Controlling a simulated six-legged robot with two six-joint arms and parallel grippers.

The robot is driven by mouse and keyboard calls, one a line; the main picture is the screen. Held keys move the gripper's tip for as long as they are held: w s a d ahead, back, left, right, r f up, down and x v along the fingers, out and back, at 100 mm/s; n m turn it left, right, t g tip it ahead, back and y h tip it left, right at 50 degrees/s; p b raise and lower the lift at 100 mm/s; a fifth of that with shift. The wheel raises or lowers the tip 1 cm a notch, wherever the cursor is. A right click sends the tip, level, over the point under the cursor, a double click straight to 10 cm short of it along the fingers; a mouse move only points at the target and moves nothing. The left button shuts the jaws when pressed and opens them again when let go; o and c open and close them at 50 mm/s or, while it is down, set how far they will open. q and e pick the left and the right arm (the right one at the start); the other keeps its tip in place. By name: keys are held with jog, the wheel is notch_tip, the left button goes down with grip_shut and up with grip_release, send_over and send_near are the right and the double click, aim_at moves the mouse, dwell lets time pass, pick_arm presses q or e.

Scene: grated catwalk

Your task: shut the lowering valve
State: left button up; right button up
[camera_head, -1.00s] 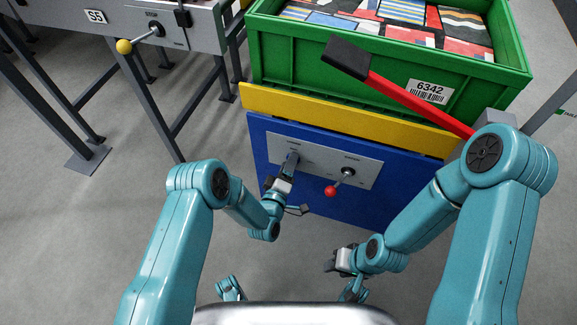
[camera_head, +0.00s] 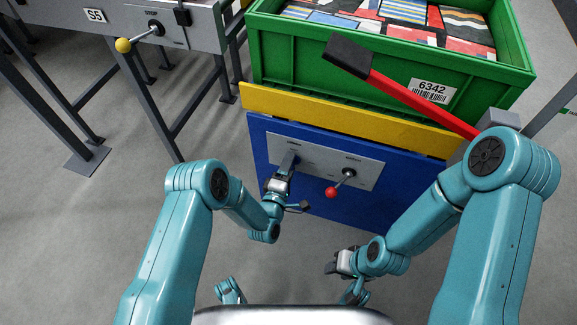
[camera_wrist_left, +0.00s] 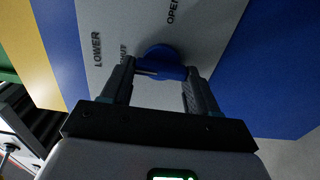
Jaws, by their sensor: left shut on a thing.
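The lowering valve is a blue handle with a round hub (camera_wrist_left: 160,58) on a grey plate, under the word LOWER in the left wrist view. The words SHUT and OPEN stand beside it. My left gripper (camera_wrist_left: 158,76) is shut on the blue handle, its two fingers on either side. Which mark the handle points to I cannot tell. In the head view my left gripper (camera_head: 286,168) is at the left part of the grey plate (camera_head: 318,164) and mostly hides the handle. My right gripper (camera_head: 333,267) hangs low, away from the panel; its jaws are unclear.
A red-knobbed lever (camera_head: 333,192) is close to the right of the valve on the same blue panel (camera_head: 400,187). Above are a yellow board (camera_head: 340,118), a red bar with a black end (camera_head: 400,92) and a green crate (camera_head: 300,60). A yellow-knobbed lever (camera_head: 124,45) is at upper left.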

pick_arm(q)
jog(key=shift+s+f, duration=0.1)
jog(key=o, duration=1.1)
jog(key=shift+c, duration=0.2)
jog(key=p+v, duration=0.4)
jog(key=v, duration=1.2)
